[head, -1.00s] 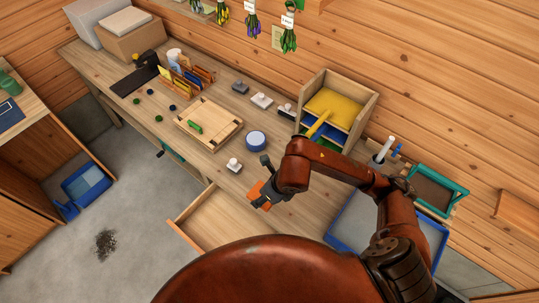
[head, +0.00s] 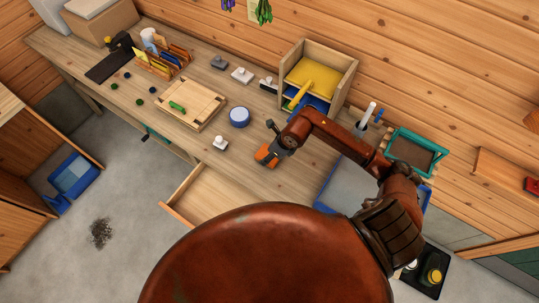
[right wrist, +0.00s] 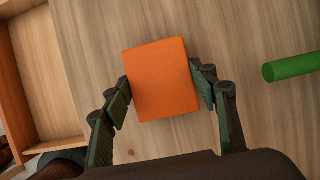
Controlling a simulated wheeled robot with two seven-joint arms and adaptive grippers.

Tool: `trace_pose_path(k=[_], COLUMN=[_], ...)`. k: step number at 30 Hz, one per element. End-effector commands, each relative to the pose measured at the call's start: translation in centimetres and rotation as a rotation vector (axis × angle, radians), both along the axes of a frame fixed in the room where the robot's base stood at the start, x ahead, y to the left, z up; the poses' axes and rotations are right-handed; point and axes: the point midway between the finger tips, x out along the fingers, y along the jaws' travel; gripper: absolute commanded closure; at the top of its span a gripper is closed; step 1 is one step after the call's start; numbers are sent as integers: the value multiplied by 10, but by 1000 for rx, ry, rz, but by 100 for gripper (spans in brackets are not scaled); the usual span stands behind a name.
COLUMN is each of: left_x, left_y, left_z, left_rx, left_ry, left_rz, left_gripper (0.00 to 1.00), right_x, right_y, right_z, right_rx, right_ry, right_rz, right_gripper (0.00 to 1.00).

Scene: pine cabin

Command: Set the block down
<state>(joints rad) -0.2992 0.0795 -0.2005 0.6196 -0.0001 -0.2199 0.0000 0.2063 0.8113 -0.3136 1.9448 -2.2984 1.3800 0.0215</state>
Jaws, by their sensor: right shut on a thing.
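The orange block (head: 264,157) is at the right part of the desk top (head: 235,178), near my right gripper. In the right wrist view the block (right wrist: 160,80) sits between the two fingers of my right gripper (right wrist: 162,88), which is shut on it. Bare wood shows around and beyond the block. I cannot tell whether its underside touches the desk or hangs slightly above it. My left gripper is in neither view.
A green rod (right wrist: 291,66) lies right of the block in the wrist view. The open drawer (head: 190,200) is left of the gripper. A white-knobbed stamp (head: 220,144), a blue round tin (head: 239,117) and a shelf unit (head: 345,80) with yellow and blue trays stand nearby.

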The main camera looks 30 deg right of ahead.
Motion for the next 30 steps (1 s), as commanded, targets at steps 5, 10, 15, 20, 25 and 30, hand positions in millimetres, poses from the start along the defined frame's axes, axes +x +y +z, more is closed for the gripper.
trace_pose_path(k=[5, 10, 15, 20, 25, 30], left_x=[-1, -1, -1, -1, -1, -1], left_y=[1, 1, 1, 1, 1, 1], left_z=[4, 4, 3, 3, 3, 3], left_rx=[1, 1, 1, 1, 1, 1], left_ry=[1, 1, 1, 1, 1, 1], left_rz=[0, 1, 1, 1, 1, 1], left_gripper=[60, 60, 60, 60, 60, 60], right_x=[0, 0, 0, 0, 0, -1], right_y=[0, 0, 0, 0, 0, -1], right_z=[-15, -16, -16, -16, -16, -11], right_rx=[1, 0, 0, 0, 0, -1], right_ry=[-1, -1, 0, 0, 0, -1], right_rz=[0, 1, 0, 0, 0, 1], right_gripper=[72, 72, 38, 29, 29, 29])
